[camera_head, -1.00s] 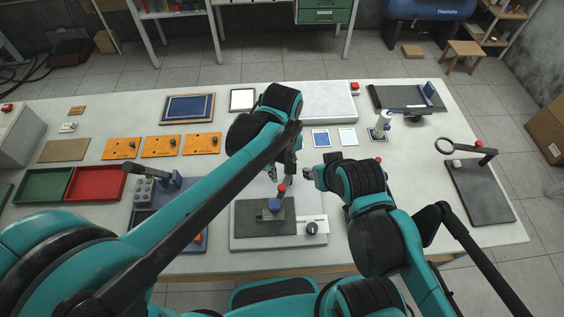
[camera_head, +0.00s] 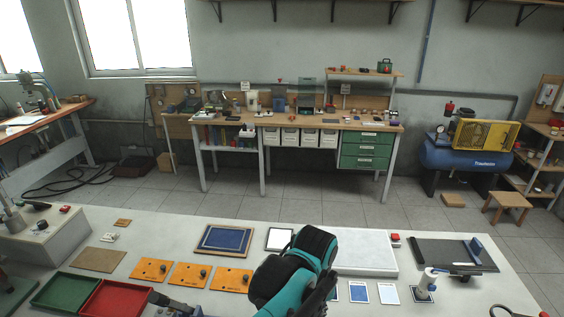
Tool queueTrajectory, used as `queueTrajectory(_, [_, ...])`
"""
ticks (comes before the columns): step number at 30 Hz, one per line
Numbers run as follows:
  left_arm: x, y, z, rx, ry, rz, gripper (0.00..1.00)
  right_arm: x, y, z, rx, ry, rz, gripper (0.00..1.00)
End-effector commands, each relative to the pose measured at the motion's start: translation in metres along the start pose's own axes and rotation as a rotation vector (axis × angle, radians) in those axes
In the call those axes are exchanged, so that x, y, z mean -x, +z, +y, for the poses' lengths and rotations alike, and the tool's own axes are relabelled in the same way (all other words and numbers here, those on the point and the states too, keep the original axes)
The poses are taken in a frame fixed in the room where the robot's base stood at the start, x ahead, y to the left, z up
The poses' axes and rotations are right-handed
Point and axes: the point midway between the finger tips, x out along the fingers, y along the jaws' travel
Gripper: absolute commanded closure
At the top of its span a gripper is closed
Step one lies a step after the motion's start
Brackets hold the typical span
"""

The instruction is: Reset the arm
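One of my teal and black arms (camera_head: 292,268) rises from the bottom edge in the middle of the head view, over the white table (camera_head: 190,225). No held object shows.
On the table are a green tray (camera_head: 67,291), a red tray (camera_head: 108,299), several orange plates (camera_head: 190,276), a blue framed panel (camera_head: 226,240), a white slab (camera_head: 362,252) and a dark plate fixture (camera_head: 453,254). A workbench (camera_head: 300,122) stands behind, beyond clear floor.

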Motion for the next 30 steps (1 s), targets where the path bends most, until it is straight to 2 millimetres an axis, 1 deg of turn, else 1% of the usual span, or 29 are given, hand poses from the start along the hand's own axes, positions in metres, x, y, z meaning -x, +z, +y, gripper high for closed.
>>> queueTrajectory(1, [-0.005,-0.004,-0.017,-0.001,0.017,0.019,0.70,-0.007,0.005,0.000,0.000,0.000,0.000,0.60])
queueTrajectory(2, [-0.007,-0.007,-0.027,-0.008,0.031,0.035,0.70,-0.011,0.008,0.000,0.000,0.000,0.000,0.60])
queueTrajectory(5, [-0.017,-0.017,-0.073,-0.036,0.080,0.110,0.70,-0.025,0.018,0.000,0.000,0.000,0.000,0.60])
queueTrajectory(6, [-0.022,-0.020,-0.093,-0.051,0.098,0.150,0.70,-0.031,0.022,0.000,0.000,0.000,0.000,0.60])
queueTrajectory(7, [-0.026,-0.022,-0.108,-0.063,0.108,0.182,0.70,-0.035,0.025,0.000,0.000,0.000,0.000,0.60])
queueTrajectory(8, [-0.030,-0.023,-0.123,-0.074,0.117,0.214,0.70,-0.039,0.028,0.000,0.000,0.000,0.000,0.60])
queueTrajectory(9, [-0.037,-0.023,-0.143,-0.090,0.124,0.258,0.70,-0.045,0.032,0.000,0.000,0.000,0.000,0.60])
queueTrajectory(12, [-0.055,-0.021,-0.186,-0.129,0.125,0.370,0.70,-0.057,0.041,0.000,0.000,0.000,0.000,0.60])
queueTrajectory(15, [-0.072,-0.017,-0.221,-0.163,0.106,0.467,0.70,-0.067,0.048,0.000,0.000,0.000,0.000,0.60])
queueTrajectory(18, [-0.085,-0.013,-0.244,-0.190,0.080,0.538,0.70,-0.073,0.053,0.000,0.000,0.000,0.000,0.60])
queueTrajectory(21, [-0.092,-0.010,-0.258,-0.207,0.060,0.581,0.70,-0.077,0.055,0.000,0.000,0.000,0.000,0.60])
queueTrajectory(24, [-0.094,-0.009,-0.263,-0.216,0.050,0.598,0.70,-0.077,0.055,0.000,0.000,0.000,0.000,0.60])
queueTrajectory(30, [-0.093,-0.010,-0.263,-0.219,0.050,0.600,0.70,-0.076,0.055,0.000,0.000,0.000,0.000,0.60])
